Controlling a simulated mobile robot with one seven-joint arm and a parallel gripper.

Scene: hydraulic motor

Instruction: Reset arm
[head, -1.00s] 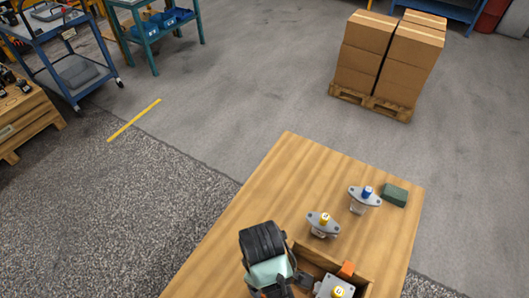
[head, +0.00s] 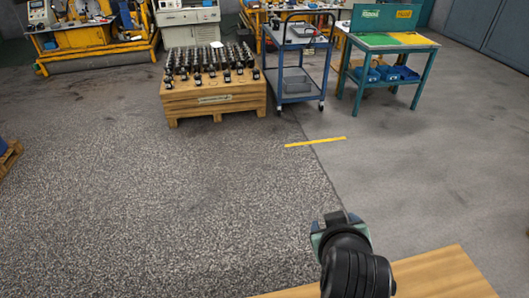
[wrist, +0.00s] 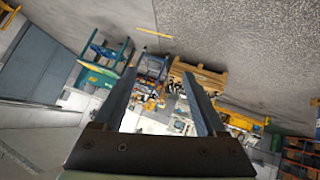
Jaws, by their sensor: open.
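My gripper (wrist: 166,98) is open in the wrist view. Its two fingers stand apart and nothing is between them; the workshop floor and furniture show through the gap. In the head view my arm's dark wrist and pale green gripper body (head: 328,228) rise over the far edge of the wooden table (head: 440,275) and point away from it. The fingers are small and hard to make out there. Only a corner of the table shows, and this visible part is bare.
A wooden crate of dark parts (head: 213,95), a blue trolley (head: 297,70) and a green workbench (head: 385,50) stand far off. A yellow floor line (head: 315,142) lies in front of them. The floor between is clear.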

